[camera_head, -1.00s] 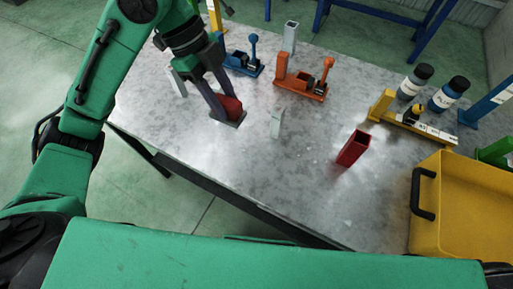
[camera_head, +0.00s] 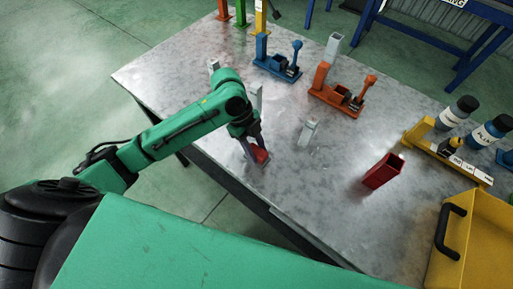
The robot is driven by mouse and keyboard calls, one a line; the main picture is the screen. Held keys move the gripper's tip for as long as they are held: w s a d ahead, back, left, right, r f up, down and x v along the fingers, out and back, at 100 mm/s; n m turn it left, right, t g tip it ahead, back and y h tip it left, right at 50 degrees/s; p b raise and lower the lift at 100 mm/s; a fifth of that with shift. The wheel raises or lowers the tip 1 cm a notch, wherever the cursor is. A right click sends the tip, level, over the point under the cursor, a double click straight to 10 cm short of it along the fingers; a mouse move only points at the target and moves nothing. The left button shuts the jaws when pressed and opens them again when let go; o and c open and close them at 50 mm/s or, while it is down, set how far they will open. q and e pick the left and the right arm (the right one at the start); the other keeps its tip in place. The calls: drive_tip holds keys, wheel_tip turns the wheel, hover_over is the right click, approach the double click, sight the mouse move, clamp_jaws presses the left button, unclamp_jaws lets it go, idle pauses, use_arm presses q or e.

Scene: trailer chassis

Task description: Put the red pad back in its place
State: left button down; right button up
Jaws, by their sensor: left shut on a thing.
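My left gripper (camera_head: 256,151) reaches over the near left part of the grey metal table (camera_head: 335,205). It is shut on the red pad (camera_head: 260,155), which shows as a small red block between the fingers. The fingers partly hide the pad, and I cannot tell whether it touches the table. A red hollow rectangular post (camera_head: 382,171) stands on the table to the right, apart from the gripper. My right gripper is out of view.
A blue fixture (camera_head: 276,64) and an orange fixture (camera_head: 338,97) stand farther back. A small grey post (camera_head: 308,132) is right of my gripper. A yellow fixture (camera_head: 432,143), dark-capped bottles (camera_head: 457,112) and a yellow bin (camera_head: 478,235) are at the right.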

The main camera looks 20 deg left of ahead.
use_arm(q)
drive_tip(key=shift+c, duration=2.4)
unclamp_jaws()
drive_tip(key=shift+d+f, duration=0.1)
drive_tip(key=v, duration=1.2)
drive_tip(key=shift+b, duration=0.35)
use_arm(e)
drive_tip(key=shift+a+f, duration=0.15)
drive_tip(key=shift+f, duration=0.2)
